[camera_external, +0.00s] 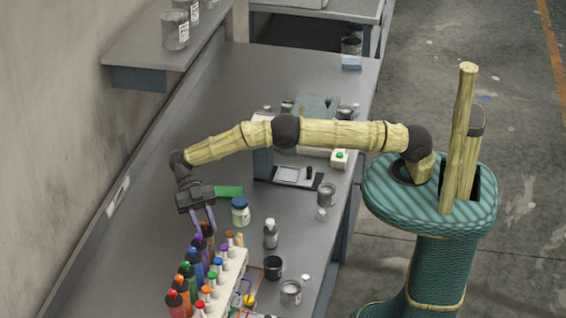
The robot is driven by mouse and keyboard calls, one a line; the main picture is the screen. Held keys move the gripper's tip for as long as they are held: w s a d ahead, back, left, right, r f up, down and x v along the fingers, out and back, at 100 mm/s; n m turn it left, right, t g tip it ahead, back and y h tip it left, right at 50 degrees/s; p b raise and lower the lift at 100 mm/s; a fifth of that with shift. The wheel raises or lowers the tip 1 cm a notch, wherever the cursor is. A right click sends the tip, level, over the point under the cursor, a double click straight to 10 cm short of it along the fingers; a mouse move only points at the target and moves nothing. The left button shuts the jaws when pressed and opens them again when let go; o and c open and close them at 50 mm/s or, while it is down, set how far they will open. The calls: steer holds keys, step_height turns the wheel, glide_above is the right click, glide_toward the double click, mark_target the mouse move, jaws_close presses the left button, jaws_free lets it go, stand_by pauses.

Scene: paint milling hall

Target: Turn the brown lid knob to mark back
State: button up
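My gripper (205,225) points down at the far end of a row of coloured bottles. Its two purple-grey fingers straddle the top of a dark brown bottle (208,243), the farthest in the row. No mark for "back" can be read at this size. A smaller white bottle with a brown-orange cap (230,235) stands just right of it.
The row continues toward the front with purple (198,247), blue, green, orange and red bottles. A white rack (232,268) with small capped bottles stands beside it. A blue-lidded jar (240,212), a green block (229,192) and a grey bottle (270,234) are nearby. The bench left is clear.

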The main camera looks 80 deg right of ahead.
mark_target(203, 221)
steer(key=shift+b+v, duration=0.95)
steer(key=shift+v, duration=1.3)
step_height(203, 221, up, 7)
steer(key=shift+w+d+r, duration=0.1)
steer(key=shift+d, duration=0.05)
steer(key=shift+o, duration=1.4)
steer(key=shift+w, duration=0.1)
steer(key=w+d+r+m+t+y, duration=0.4)
steer(key=m+t+y, duration=0.2)
steer(key=t, duration=0.1)
steer(key=s+d+f+m+t+h, duration=0.2)
steer(key=s+d+f+m+t, duration=0.1)
steer(key=s, duration=0.3)
steer(key=s+d+f+m+t+h, duration=0.2)
steer(key=s+d+f+m+t, duration=0.1)
steer(key=s, duration=0.4)
steer(key=shift+d+b, duration=0.35)
steer(key=shift+d, duration=0.25)
